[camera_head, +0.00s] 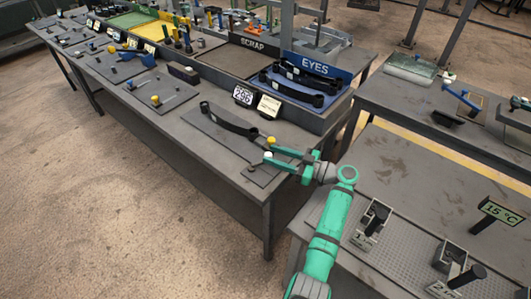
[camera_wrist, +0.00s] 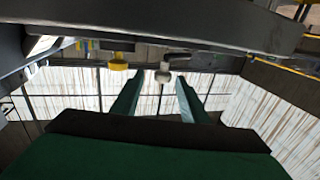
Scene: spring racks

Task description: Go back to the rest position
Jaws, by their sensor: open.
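My gripper (camera_head: 272,156) is at the front right corner of the long dark bench (camera_head: 215,160), above a small plate (camera_head: 252,172) with a white knob (camera_head: 268,155) and a yellow knob (camera_head: 271,140). Its two green fingers are apart. In the wrist view my gripper (camera_wrist: 158,95) is open, and the white knob (camera_wrist: 163,76) shows in the gap between the fingers. I cannot tell whether a finger touches it. Nothing is clearly held. The yellow knob (camera_wrist: 118,65) shows left of the fingers.
A dark leaf spring (camera_head: 228,120) lies on the bench just behind the gripper. The blue EYES tray (camera_head: 310,85) holds more springs, beside the SCRAP bin (camera_head: 225,65). A 15 °C sign (camera_head: 500,212) stands on the right table (camera_head: 410,190). The floor (camera_head: 110,210) at left is clear.

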